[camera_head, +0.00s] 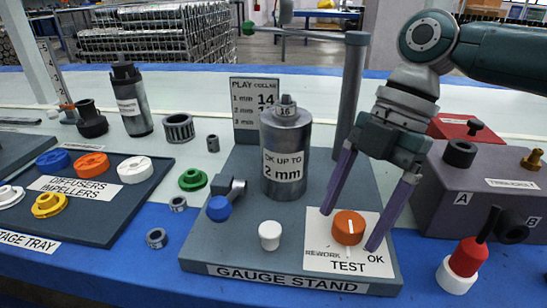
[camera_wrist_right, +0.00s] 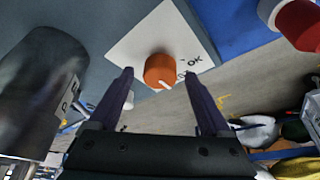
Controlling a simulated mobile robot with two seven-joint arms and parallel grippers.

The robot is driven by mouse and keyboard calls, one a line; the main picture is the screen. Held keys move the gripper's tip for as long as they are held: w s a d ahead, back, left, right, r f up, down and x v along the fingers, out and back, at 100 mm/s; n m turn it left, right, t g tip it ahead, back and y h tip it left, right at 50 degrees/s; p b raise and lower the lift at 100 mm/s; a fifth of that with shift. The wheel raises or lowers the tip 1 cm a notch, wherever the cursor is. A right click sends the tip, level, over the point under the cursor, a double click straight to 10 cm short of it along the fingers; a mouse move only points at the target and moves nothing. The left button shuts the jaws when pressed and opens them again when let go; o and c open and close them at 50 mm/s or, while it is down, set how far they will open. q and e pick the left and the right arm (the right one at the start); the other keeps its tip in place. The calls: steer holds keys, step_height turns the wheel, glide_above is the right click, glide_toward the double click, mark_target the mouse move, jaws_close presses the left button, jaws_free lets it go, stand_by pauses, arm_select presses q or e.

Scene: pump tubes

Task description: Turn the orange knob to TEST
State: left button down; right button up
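The orange knob (camera_head: 348,228) stands on a white label plate (camera_head: 318,262) at the front right of the gauge stand. The plate reads REWORK at left, TEST at front and OK at right. In the wrist view, the knob (camera_wrist_right: 159,70) carries a white pointer line; the exact setting is hard to tell. My right gripper (camera_head: 350,229) is open, its two purple fingers pointing down on either side of the knob. Gaps show between the knob and both fingers in the wrist view (camera_wrist_right: 157,75). My left gripper is not in view.
A grey cylinder (camera_head: 285,165) and a tall post (camera_head: 349,100) stand behind the knob. A grey box (camera_head: 480,185) and a red-and-white part (camera_head: 466,260) are to the right.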

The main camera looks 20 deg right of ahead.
steer(key=p+v, duration=0.3)
steer(key=v, duration=0.7)
stand_by(0.3)
